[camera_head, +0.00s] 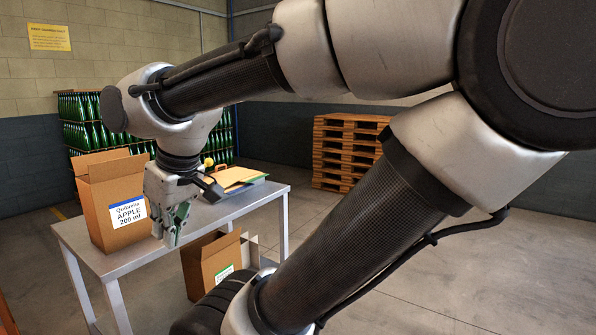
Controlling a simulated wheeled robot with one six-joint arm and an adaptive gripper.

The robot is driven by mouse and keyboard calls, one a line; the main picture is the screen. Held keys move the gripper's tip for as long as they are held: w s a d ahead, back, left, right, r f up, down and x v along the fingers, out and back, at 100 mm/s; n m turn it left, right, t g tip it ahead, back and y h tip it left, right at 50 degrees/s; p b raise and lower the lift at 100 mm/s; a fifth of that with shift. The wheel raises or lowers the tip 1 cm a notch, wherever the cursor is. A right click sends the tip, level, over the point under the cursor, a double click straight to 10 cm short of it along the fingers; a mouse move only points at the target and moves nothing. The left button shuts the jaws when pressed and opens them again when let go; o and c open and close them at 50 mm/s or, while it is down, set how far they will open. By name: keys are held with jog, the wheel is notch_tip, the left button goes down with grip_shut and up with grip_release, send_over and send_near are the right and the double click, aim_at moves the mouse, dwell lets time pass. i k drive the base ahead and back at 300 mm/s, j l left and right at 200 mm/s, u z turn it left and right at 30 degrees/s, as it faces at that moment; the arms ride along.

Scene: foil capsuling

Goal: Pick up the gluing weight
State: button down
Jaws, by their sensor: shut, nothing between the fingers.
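My gripper (171,238) points down over the near part of the grey table (125,262), just right of an open cardboard box. Its fingers are shut with nothing seen between them. I cannot make out the gluing weight for certain. A small yellow round thing (209,162) shows just behind my wrist, partly hidden by it, and I cannot tell whether it belongs to the weight. Flat brown and greenish sheets or folders (238,179) lie on the table to the right of my gripper, partly covered by it.
The open cardboard box (112,205) labelled "APPLE 200 ml" stands at the table's left. Another open box (208,265) is below the table's right side. Crates of green bottles (85,135) stand behind, and stacked wooden pallets (345,150) stand at the back wall.

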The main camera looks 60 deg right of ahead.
aim_at(220, 166)
jog(key=z, duration=1.4)
jog(key=i+l+u, duration=0.1)
jog(key=u, duration=0.25)
jog(key=i+l+u, duration=0.4)
jog(key=l, duration=0.25)
jog(key=i+l+u, duration=0.2)
jog(key=l, duration=0.15)
jog(key=i+l, duration=0.15)
jog(key=l, duration=0.25)
jog(key=i+l, duration=0.15)
jog(key=l, duration=0.25)
jog(key=i+l+u, duration=0.1)
jog(key=l, duration=0.25)
jog(key=i+l, duration=0.2)
jog(key=l, duration=0.2)
jog(key=i+l, duration=0.15)
jog(key=l, duration=0.25)
jog(key=i+l, duration=0.1)
jog(key=l, duration=0.3)
jog(key=i+l+u, duration=0.1)
jog(key=l, duration=0.3)
jog(key=i, duration=0.05)
